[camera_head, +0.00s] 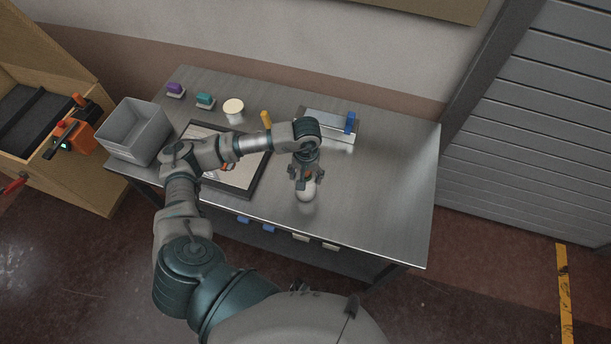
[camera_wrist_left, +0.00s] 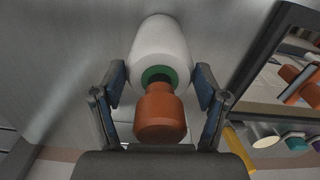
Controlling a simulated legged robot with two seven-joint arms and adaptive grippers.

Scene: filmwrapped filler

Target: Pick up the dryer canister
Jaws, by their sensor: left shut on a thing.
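The dryer canister is a white rounded body with a green ring and an orange cap. In the wrist view the canister (camera_wrist_left: 160,50) sits between the two fingers of my left gripper (camera_wrist_left: 161,85), cap towards the camera. In the head view its white end (camera_head: 306,194) shows below my left gripper (camera_head: 305,178), which is shut on it. The gripper hides the rest there. I cannot tell whether the canister touches the table. My right gripper is not in view.
The metal table (camera_head: 385,190) is clear to the right. A dark-framed tray (camera_head: 253,186) lies left of the gripper. A grey bin (camera_head: 136,131) stands at the left edge. A white round item (camera_head: 233,107) and a blue-ended block (camera_head: 350,123) stand at the back.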

